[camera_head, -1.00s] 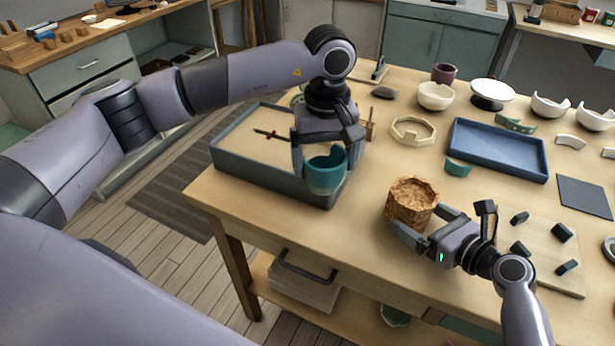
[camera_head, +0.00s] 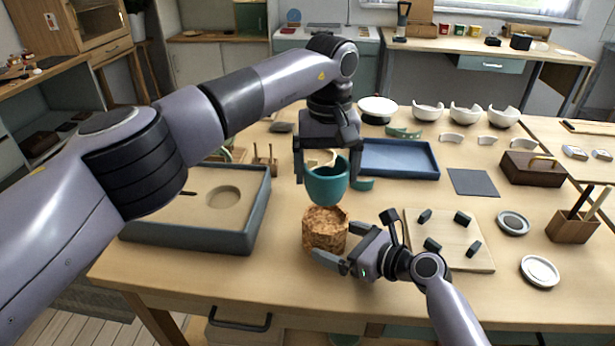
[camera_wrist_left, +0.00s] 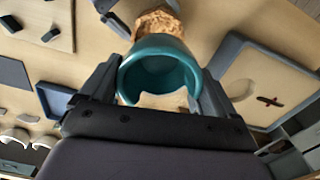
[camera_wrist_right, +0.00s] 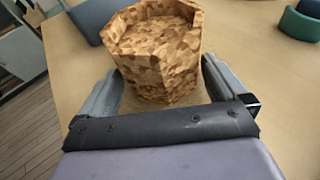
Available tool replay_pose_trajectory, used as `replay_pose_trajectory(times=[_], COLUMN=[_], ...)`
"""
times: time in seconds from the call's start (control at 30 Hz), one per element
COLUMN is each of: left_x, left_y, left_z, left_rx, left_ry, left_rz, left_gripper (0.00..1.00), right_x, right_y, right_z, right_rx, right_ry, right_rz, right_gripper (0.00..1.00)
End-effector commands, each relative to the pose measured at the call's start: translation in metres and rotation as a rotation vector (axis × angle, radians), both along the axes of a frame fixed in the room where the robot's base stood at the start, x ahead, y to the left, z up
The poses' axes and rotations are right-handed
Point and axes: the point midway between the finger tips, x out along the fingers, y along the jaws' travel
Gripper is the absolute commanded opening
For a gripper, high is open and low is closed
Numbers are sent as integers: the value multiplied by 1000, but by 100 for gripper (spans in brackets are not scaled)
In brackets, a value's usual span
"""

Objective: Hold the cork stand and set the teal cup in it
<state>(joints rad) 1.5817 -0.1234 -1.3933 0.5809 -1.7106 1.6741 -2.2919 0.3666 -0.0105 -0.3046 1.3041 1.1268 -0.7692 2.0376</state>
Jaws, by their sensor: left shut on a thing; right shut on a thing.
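The cork stand (camera_head: 325,230) is a speckled brown block standing on the table. My right gripper (camera_head: 330,258) is shut on its lower near side, and the right wrist view shows the stand (camera_wrist_right: 158,55) between the fingers. The teal cup (camera_head: 326,184) has a broken, notched rim. My left gripper (camera_head: 327,170) is shut on it from above and holds it upright, just above the stand. In the left wrist view the cup (camera_wrist_left: 158,65) sits between the fingers and partly covers the stand (camera_wrist_left: 158,22). The gap between cup and stand is hard to judge.
A grey sand tray (camera_head: 250,235) with a round hollow lies left of the stand. A wooden board (camera_head: 470,255) with several dark blocks lies right, beside my right arm.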

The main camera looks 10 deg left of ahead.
Motion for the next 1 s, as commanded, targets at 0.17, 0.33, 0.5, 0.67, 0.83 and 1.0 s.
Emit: replay_pose_trajectory(times=[0.17,0.33,0.5,0.67,0.83,1.0], left_x=[0,0,0,0,0,0], left_y=[-4,-3,-3,-3,-3,-3], left_z=[3,-3,-14,-26,-37,-42], left_rx=[0,0,1,0,1,1], left_ry=[0,0,1,2,1,0], left_rz=[-11,-11,-11,-10,-10,-10], left_gripper=[63,63,63,63,63,63], right_x=[0,0,0,0,0,0], right_y=[0,0,0,0,0,0], right_z=[1,1,1,1,1,1], right_rx=[1,1,1,1,1,1], right_ry=[-1,-1,-1,-1,-1,-1], right_rz=[0,0,0,0,0,0], right_gripper=[82,82,82,82,82,82])
